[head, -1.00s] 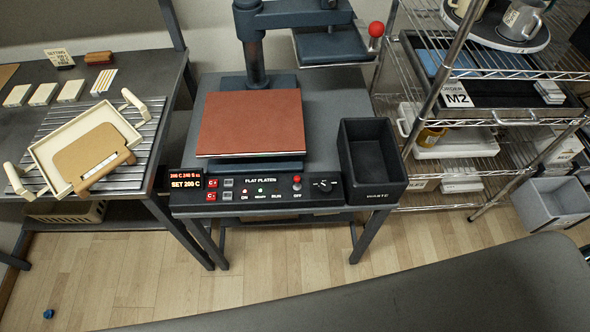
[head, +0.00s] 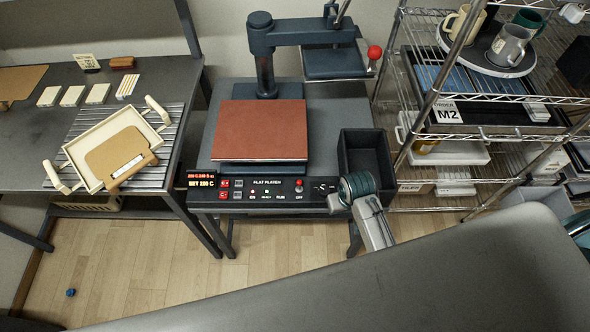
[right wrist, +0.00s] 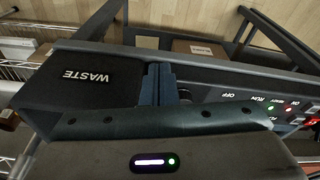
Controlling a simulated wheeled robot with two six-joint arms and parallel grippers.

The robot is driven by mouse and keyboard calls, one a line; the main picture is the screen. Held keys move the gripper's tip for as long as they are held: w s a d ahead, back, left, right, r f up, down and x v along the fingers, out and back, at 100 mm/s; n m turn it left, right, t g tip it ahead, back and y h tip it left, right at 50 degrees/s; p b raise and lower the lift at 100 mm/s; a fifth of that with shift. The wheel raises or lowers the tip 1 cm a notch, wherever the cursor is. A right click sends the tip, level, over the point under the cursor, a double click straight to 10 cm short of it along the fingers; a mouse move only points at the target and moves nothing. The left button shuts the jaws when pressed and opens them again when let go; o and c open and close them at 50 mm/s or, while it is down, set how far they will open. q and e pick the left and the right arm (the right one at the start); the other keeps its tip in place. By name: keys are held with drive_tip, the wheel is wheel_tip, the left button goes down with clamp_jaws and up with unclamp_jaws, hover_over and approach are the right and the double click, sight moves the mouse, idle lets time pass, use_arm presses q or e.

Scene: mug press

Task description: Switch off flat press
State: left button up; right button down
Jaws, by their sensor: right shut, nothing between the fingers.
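The flat press stands in the middle of the head view, with a brown-red platen pad (head: 260,130) and a black front control panel (head: 282,194). A red-tipped switch (head: 299,184) sits above the OFF label, with a dial (head: 322,187) to its right. A small green light glows on the panel, and the display (head: 201,181) at its left end is lit. My right gripper (right wrist: 158,76) is shut and empty near the panel's bin end, left of the OFF label (right wrist: 230,96) in the right wrist view. Its fingers partly cover the dial. My left gripper is out of view.
A black waste bin (head: 367,155) stands beside the panel, close to my right wrist; it also shows in the right wrist view (right wrist: 85,85). A wire shelf (head: 470,137) stands right. A side table holds a cream tray (head: 85,166). The press's red ball handle (head: 374,52) is above.

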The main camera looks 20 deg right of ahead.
wheel_tip(320, 180, up, 5)
drive_tip(key=w+a, duration=0.1)
drive_tip(key=w, duration=0.1)
wheel_tip(320, 180, up, 3)
drive_tip(key=g+y+p, duration=0.1)
drive_tip(key=g, duration=0.1)
hover_over(299, 184)
drive_tip(key=w+d, duration=0.1)
drive_tip(key=w, duration=0.2)
drive_tip(key=shift+d+r, duration=0.15)
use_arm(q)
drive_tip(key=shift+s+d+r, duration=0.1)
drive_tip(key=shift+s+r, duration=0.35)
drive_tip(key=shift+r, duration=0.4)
use_arm(e)
drive_tip(key=shift+s, duration=0.1)
drive_tip(key=shift+f, duration=0.3)
use_arm(q)
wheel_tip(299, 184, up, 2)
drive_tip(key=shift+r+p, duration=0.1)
drive_tip(key=shift+p, duration=1.05)
use_arm(e)
drive_tip(key=f, duration=0.9)
drive_tip(key=shift+a+f, duration=0.15)
drive_tip(key=shift+a, duration=0.2)
drive_tip(key=shift+w, duration=0.2)
